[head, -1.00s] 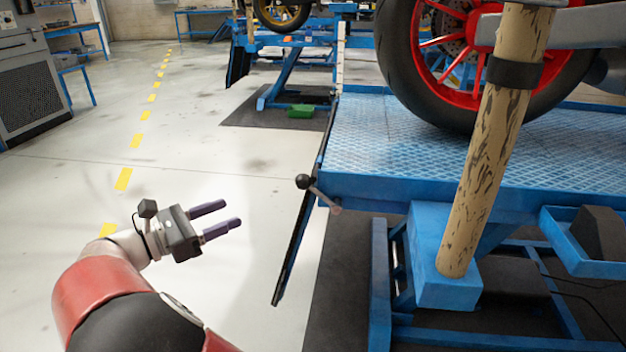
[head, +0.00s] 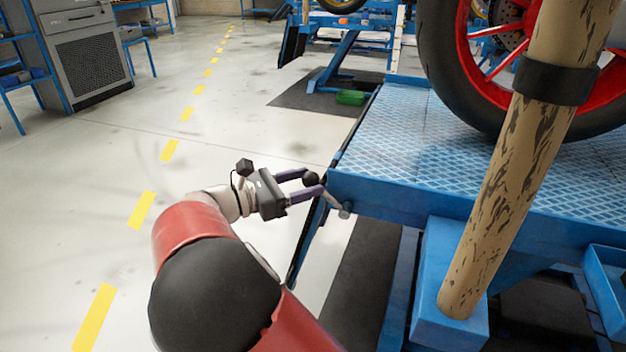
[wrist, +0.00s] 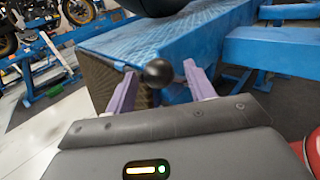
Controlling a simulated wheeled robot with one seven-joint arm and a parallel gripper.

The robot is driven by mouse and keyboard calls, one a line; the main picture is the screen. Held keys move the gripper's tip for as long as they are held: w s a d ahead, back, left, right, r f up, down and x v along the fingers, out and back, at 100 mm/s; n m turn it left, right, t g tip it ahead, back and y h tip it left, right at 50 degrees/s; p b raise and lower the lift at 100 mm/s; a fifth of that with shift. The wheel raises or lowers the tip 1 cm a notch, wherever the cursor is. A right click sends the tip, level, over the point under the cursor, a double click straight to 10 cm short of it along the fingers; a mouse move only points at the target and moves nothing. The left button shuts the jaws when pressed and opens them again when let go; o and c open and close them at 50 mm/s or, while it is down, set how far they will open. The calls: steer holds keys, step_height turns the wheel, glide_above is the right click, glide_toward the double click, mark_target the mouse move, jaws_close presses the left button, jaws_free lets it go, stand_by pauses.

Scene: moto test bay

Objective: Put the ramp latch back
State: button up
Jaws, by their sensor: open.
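The ramp latch (head: 334,198) is a grey lever with a black ball knob (head: 310,178) at the near left corner of the blue lift table (head: 400,135). The lever slants from its pivot on the table's edge up and left to the knob. My gripper (head: 314,182) is open, its two purple fingers on either side of the knob. In the wrist view the knob (wrist: 158,73) lies between the fingers, with room at its sides. I cannot tell if either finger touches it. The dark ramp flap (head: 305,235) hangs steeply down from the table's end.
A motorcycle wheel with a red rim (head: 462,70) stands on the table. A scuffed tan post (head: 500,190) rises in front of it from a blue block. The floor left of the table is clear, with a yellow dashed line (head: 142,210).

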steer(key=shift+x, duration=1)
steer(key=shift+c, duration=0.4)
